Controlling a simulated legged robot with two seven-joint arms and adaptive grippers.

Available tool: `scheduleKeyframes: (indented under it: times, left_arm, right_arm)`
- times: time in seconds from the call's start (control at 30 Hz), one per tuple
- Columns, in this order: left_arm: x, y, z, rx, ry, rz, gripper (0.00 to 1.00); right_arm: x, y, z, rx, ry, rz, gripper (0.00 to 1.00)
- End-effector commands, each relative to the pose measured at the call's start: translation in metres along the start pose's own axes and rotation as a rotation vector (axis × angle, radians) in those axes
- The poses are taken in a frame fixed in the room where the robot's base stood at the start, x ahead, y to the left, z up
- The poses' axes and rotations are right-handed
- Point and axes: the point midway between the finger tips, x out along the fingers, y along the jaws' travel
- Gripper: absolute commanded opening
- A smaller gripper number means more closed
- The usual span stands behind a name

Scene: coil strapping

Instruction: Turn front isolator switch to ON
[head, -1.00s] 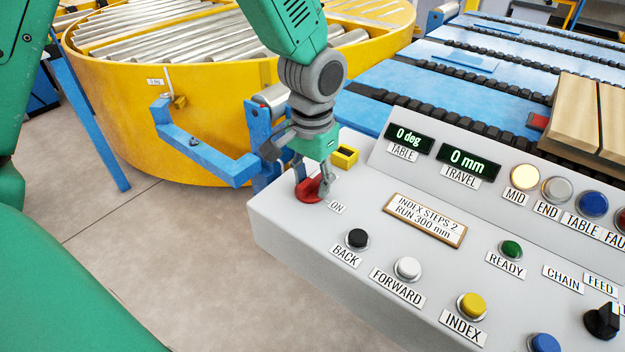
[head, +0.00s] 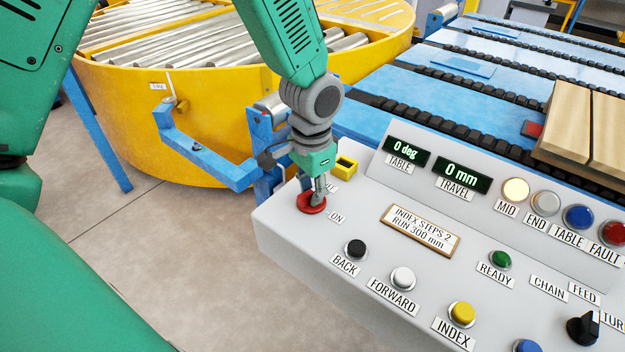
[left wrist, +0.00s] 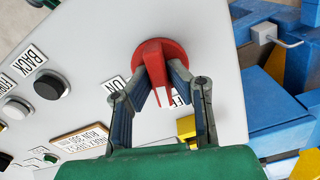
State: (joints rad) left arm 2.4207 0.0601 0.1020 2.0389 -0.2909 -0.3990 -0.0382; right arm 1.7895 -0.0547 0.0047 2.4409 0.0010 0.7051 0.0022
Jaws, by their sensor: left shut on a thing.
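The front isolator switch (head: 311,203) is a red round knob with a raised grip bar, at the near left corner of the grey control panel. My left gripper (head: 314,194) comes down onto it from above and is shut on it. In the left wrist view, the fingers (left wrist: 160,78) stand on both sides of the red grip bar of the switch (left wrist: 153,58). The ON label (head: 336,217) lies just right of the knob. The OFF label is partly hidden behind the gripper. My right gripper is not in view.
BACK (head: 355,250), FORWARD and INDEX buttons lie to the right. A blue bracket arm (head: 215,165) and the yellow turntable (head: 120,110) are close behind and left. Open floor lies left of the panel.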

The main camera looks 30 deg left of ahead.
Motion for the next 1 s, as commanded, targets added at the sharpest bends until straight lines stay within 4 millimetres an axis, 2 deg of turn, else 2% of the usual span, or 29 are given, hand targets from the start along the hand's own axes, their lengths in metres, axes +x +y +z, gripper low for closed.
scheduleKeyframes:
  times: [0.03, 0.3, 1.0]
  left_arm:
    - [-0.004, 0.000, 0.002, 0.041, -0.007, 0.002, 0.00]
    - [-0.004, 0.000, 0.002, 0.299, -0.007, 0.002, 0.00]
    - [-0.002, 0.000, 0.002, 0.959, -0.004, 0.003, 0.00]
  right_arm:
    - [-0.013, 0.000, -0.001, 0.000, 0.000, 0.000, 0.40]
    - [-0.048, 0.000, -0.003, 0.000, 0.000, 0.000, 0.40]
    - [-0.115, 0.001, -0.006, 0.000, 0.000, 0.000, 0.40]
